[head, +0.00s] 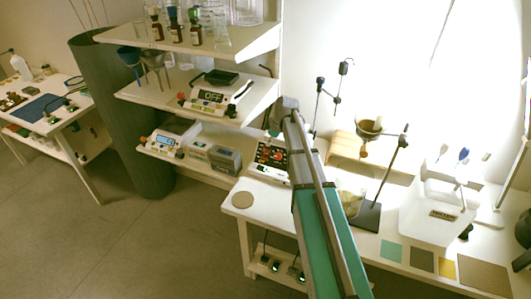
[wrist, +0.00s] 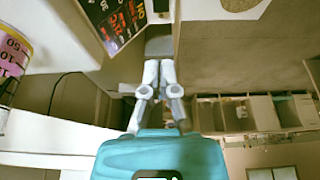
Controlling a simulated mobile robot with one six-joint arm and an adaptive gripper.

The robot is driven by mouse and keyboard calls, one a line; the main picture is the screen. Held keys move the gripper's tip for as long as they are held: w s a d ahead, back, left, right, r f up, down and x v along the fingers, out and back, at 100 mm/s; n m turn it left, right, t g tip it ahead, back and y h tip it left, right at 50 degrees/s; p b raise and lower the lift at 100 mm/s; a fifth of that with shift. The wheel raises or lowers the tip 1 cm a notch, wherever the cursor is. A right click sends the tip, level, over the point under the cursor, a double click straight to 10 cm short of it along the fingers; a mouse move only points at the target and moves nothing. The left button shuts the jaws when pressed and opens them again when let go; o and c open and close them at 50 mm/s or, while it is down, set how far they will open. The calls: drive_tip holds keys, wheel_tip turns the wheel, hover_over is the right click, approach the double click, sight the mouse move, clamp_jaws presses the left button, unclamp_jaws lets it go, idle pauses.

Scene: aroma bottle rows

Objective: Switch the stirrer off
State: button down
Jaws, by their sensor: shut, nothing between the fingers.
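My gripper (wrist: 160,66) is shut and empty in the wrist view, its two pale fingers side by side. In the head view my arm reaches up toward the shelves, and its fingertips are not clear. A white device (head: 212,97) with a display reading OFF, a red knob and a dark top stands on the middle shelf. Another white device (head: 165,141) with a lit blue display sits on the lower shelf. I cannot tell for sure which one is the stirrer. A black panel with red markings (head: 271,157) stands on the bench; it also shows in the wrist view (wrist: 118,18).
A round cork pad (head: 242,200) lies at the bench corner. A stand with a dark base (head: 366,216) and a white box (head: 432,222) are to the right. The floor (head: 150,240) is clear in front.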

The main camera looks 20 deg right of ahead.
drive_tip(key=b, duration=0.9)
hover_over(260, 166)
drive_tip(key=shift+s+d+f, duration=0.15)
drive_tip(key=shift+f, duration=1.45)
drive_tip(key=shift+s+d+f, duration=0.1)
drive_tip(key=shift+f, duration=1.5)
drive_tip(key=shift+s+d+f, duration=0.15)
drive_tip(key=shift+f, duration=1.45)
drive_tip(key=shift+s+d+b+x, duration=0.1)
drive_tip(key=shift+d+b+x, duration=0.05)
drive_tip(key=shift+b+x, duration=0.8)
drive_tip(key=shift+s+d+b+x, duration=0.1)
drive_tip(key=shift+d+b+x, duration=0.1)
drive_tip(key=shift+b+x, duration=0.75)
drive_tip(key=shift+d+f, duration=0.15)
